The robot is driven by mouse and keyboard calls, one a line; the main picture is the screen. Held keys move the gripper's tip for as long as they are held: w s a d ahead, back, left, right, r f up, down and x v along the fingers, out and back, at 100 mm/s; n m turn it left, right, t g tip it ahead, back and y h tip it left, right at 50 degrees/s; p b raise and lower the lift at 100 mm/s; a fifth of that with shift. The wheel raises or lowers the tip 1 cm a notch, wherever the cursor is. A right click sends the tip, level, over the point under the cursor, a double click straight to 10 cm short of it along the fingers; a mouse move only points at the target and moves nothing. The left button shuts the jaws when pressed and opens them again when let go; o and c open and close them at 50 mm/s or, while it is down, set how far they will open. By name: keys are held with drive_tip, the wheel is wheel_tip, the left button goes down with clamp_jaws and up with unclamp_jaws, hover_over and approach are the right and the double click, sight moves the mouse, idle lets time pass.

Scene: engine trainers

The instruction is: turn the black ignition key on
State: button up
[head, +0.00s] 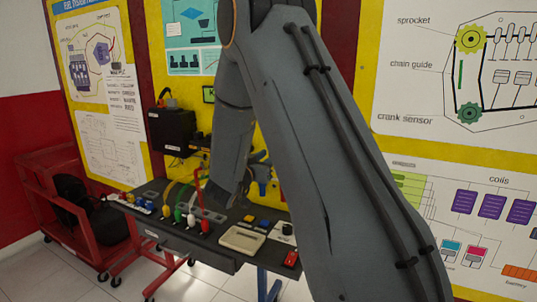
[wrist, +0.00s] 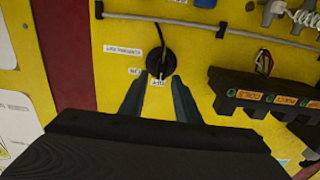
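The black ignition key (wrist: 160,62) is on a round black switch on the yellow panel, with small white labels around it, in the upper middle of the wrist view. My gripper (wrist: 158,82) is open, with its two dark fingers pointing at the panel. The fingertips lie to the lower left and lower right of the key, with the gap between them just below it in the picture. In the head view my arm hides the key.
A dark block with coloured labels (wrist: 268,95) and wires juts from the panel to the right of the key. A grey cable (wrist: 200,25) runs above it. In the head view a dark bench (head: 190,228) with coloured parts stands before the panel, and a red cart (head: 80,205) is at left.

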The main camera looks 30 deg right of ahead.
drive_tip(key=shift+w+d, duration=0.2)
drive_tip(key=shift+d, duration=0.05)
clamp_jaws()
drive_tip(key=shift+s+d+f+m+b, duration=0.1)
drive_tip(key=shift+s+m+b, duration=0.05)
drive_tip(key=shift+m+b, duration=2)
drive_tip(key=shift+s+d+f+m+b, duration=0.15)
drive_tip(key=shift+m+b, duration=1.7)
drive_tip(key=shift+b, duration=0.45)
drive_tip(key=shift+s+d+f+m+b, duration=0.1)
drive_tip(key=shift+s+m+b, duration=0.05)
drive_tip(key=shift+m+b, duration=2)
